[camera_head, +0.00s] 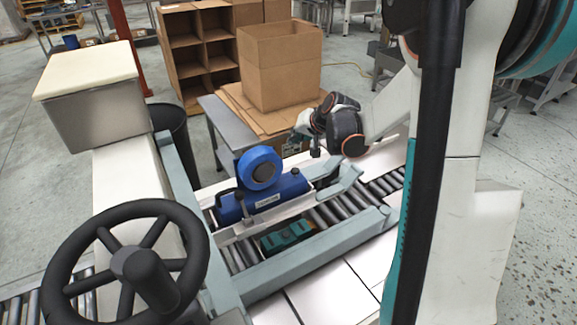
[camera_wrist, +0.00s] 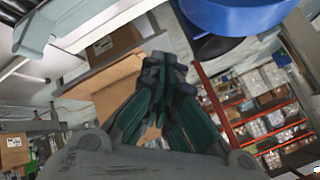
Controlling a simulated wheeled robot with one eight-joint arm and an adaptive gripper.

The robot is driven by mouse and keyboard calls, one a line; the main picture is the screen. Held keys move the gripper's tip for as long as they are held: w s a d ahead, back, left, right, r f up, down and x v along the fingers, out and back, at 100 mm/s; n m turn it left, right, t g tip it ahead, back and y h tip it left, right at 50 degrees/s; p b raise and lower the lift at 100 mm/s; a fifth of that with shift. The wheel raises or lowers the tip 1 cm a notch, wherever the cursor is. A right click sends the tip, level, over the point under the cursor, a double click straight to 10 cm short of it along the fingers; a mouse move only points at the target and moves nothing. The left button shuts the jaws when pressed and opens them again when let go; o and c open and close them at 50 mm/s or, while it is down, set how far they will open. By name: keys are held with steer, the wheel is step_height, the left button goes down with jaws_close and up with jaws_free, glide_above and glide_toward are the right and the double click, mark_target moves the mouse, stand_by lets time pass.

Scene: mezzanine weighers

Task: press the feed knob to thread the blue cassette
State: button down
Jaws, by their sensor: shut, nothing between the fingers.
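The blue cassette (camera_head: 277,192) is a blue body with a white label, lying on the conveyor, with a round blue roll (camera_head: 260,168) standing on top. A small dark knob (camera_head: 296,171) shows at the right end of the body; I cannot tell whether it is the feed knob. My gripper (camera_head: 300,137) is above and behind the cassette's right end, apart from it. In the wrist view my gripper's dark teal fingers (camera_wrist: 164,68) are together, with nothing between them. A blue rounded part (camera_wrist: 238,14), likely the roll, shows at the upper right there.
The roller conveyor (camera_head: 385,185) has grey side rails (camera_head: 320,253) around the cassette. A teal part (camera_head: 287,237) sits low among the rollers. A black handwheel (camera_head: 130,262) stands at the near left. An open cardboard box (camera_head: 280,72) stands on a table behind.

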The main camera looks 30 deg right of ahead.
mark_target(298, 169)
steer(key=shift+d+f, duration=0.5)
steer(key=shift+d, duration=0.15)
steer(key=shift+f, duration=0.15)
step_height(298, 169, down, 8)
steer(key=b, duration=0.6)
steer(key=shift+f, duration=0.25)
stand_by(0.9)
steer(key=shift+f+b, duration=0.4)
steer(key=shift+b, duration=0.15)
steer(key=shift+f+b, duration=0.65)
steer(key=shift+f, duration=0.2)
stand_by(0.8)
steer(key=shift+r, duration=0.15)
steer(key=shift+r+p, duration=0.8)
steer(key=shift+r, duration=0.35)
